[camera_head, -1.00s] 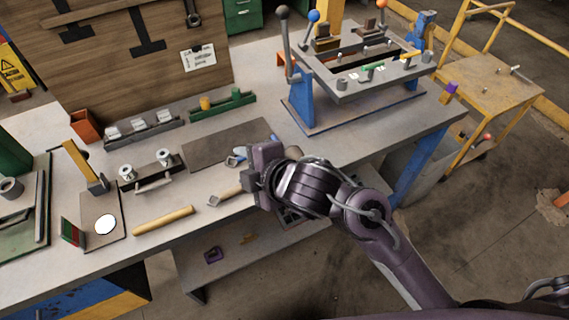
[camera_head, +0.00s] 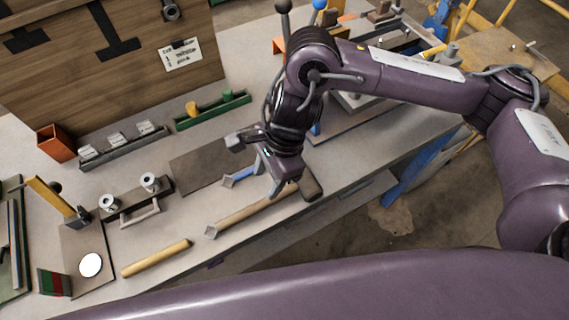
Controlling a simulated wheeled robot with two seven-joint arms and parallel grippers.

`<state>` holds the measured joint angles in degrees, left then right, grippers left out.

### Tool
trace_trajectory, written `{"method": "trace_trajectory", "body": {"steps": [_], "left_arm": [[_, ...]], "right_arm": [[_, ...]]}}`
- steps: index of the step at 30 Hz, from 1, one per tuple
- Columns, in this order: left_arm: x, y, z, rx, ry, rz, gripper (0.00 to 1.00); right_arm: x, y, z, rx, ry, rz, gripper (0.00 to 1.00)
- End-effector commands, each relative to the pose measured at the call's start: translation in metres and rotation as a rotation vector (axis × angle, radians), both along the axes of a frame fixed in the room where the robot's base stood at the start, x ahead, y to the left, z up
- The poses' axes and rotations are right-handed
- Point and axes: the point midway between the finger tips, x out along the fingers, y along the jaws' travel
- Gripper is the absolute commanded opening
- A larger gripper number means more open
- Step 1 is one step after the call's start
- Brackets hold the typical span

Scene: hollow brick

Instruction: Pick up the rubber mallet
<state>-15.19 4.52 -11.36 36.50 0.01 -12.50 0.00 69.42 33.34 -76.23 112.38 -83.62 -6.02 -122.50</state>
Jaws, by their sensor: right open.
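A long wooden-handled tool (camera_head: 246,213) lies on the workbench (camera_head: 225,262) near its front edge. It has a small grey piece at its left end and a dark brownish block at its right end, partly behind my gripper. It looks like the rubber mallet, but I cannot be sure. My right gripper (camera_head: 254,168) is open, its fingers spread above the bench. One finger is over the handle near the block, the other farther back near the dark flat plate. Whether it touches the handle I cannot tell. My left gripper is not in view.
A blue-handled tool (camera_head: 240,176) lies beside the gripper. A wooden rod (camera_head: 156,258) lies to the left. A dark flat plate (camera_head: 205,160), a green rack (camera_head: 212,110) and a grey rack (camera_head: 122,146) are behind. A fixture with levers stands at the back right, partly hidden by my arm.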

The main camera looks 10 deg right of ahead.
Motion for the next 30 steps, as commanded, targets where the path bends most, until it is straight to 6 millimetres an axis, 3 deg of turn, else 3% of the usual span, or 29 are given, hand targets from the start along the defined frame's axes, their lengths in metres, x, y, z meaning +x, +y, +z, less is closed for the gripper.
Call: {"method": "trace_trajectory", "body": {"steps": [3,9,12,14,22,30], "left_arm": [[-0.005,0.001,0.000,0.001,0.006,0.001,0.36],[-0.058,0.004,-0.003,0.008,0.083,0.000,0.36],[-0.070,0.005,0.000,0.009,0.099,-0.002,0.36],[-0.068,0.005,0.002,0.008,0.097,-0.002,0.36],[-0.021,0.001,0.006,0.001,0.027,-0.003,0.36],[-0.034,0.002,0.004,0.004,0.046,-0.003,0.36]], "right_arm": [[-0.002,0.002,-0.010,-0.003,0.006,0.006,0.45],[-0.004,0.008,-0.027,-0.001,0.004,0.003,0.45],[-0.006,0.011,-0.037,-0.001,0.005,0.003,0.45],[-0.007,0.013,-0.044,0.000,0.007,0.002,0.45],[-0.008,0.021,-0.071,0.000,0.002,0.003,0.45],[-0.008,0.021,-0.073,-0.001,0.000,0.002,0.44]]}}
